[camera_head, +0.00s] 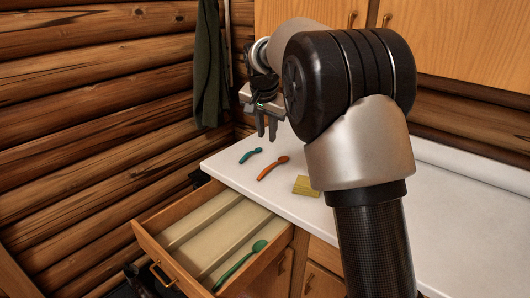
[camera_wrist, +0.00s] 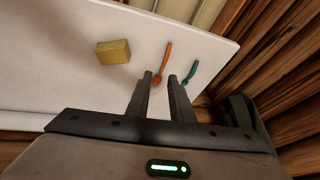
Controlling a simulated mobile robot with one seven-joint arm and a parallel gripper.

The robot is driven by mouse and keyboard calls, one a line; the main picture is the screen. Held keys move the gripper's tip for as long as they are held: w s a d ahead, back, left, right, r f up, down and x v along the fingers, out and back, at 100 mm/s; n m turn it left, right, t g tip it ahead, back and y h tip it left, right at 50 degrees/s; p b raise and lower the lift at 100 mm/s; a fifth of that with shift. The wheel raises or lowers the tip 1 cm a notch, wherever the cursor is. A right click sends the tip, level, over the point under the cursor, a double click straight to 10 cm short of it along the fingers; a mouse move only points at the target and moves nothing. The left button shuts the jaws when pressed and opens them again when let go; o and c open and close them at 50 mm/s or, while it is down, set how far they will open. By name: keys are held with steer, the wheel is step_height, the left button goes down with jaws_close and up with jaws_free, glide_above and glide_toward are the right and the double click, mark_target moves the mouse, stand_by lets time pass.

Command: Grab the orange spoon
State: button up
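The orange spoon (camera_head: 272,168) lies on the white countertop, between a teal spoon (camera_head: 251,154) and a yellow block (camera_head: 306,186). In the wrist view the orange spoon (camera_wrist: 162,65) lies beyond the fingers, with its bowl end toward them, in line with the gap between the fingertips. My gripper (camera_head: 266,136) is above the counter, behind the spoons in the head view. In the wrist view my gripper (camera_wrist: 160,77) has its two fingers apart with nothing held between them.
An open wooden drawer (camera_head: 158,246) with dividers juts out below the counter's front edge and holds a green spoon (camera_head: 238,265). Log walls and a hanging dark green cloth (camera_head: 207,65) are at the left. The white countertop (camera_head: 300,211) is mostly clear. Wooden cabinets (camera_head: 465,40) hang above.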

glide_toward(265, 170)
steer(key=f, duration=0.2)
steer(key=w, duration=0.1)
steer(key=shift+a+f+m+b, duration=0.3)
steer(key=shift+a+f+m, duration=0.05)
steer(key=shift+f+m, duration=0.05)
steer(key=shift+d+x, duration=0.2)
steer(key=shift+x, duration=1.25)
steer(key=shift+d+x, duration=0.2)
steer(key=shift+x, duration=1.3)
steer(key=shift+w+r, duration=0.1)
steer(key=shift+r, duration=0.05)
jaws_close()
